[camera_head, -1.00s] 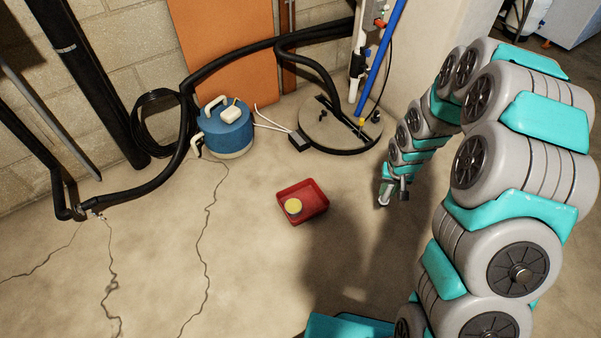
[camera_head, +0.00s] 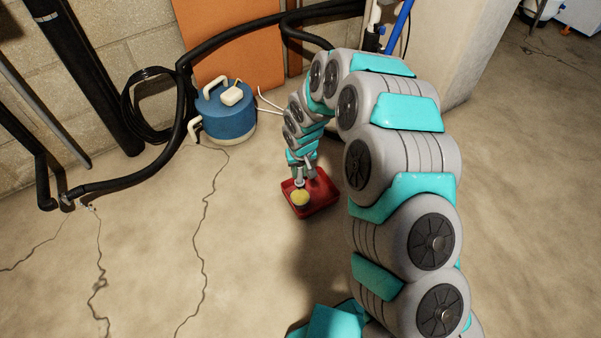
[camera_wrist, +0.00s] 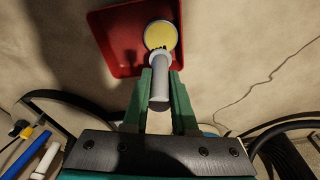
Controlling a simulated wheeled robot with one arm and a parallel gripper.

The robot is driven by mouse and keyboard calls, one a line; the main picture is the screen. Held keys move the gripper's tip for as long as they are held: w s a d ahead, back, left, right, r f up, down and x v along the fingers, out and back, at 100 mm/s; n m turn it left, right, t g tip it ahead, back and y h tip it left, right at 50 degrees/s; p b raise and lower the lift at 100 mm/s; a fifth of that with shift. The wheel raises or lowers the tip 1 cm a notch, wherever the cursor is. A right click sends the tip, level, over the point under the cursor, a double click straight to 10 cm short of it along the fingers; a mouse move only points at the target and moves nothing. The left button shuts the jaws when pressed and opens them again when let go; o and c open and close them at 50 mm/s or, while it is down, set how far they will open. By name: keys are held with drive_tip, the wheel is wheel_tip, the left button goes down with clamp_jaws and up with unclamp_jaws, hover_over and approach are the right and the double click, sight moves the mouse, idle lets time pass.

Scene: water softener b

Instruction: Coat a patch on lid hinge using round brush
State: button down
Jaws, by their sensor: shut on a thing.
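My gripper (camera_head: 303,172) is low over the red tray on the floor. In the wrist view my gripper (camera_wrist: 161,82) is shut on the grey handle of the round brush (camera_wrist: 159,92). The brush's dark end overlaps the near edge of a round pot with a yellow top (camera_wrist: 161,34). I cannot tell whether it touches the yellow. The pot also shows in the head view (camera_head: 300,199), inside the red tray (camera_head: 325,201). I cannot make out a lid hinge. The round floor lid at the back is hidden behind my arm.
A blue tank (camera_head: 228,124) with white handles stands behind the tray, by the wall. Black hoses (camera_head: 150,173) run along the wall to its left. An orange panel (camera_head: 228,40) leans behind it. The floor left of the tray is clear.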

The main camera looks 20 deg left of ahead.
sight(300, 182)
drive_tip(key=shift+f+b, duration=0.7)
drive_tip(key=shift+f, duration=2.2)
drive_tip(key=shift+f, duration=0.6)
drive_tip(key=shift+r, duration=0.1)
drive_tip(key=shift+r+p, duration=0.85)
drive_tip(key=shift+r, duration=2.6)
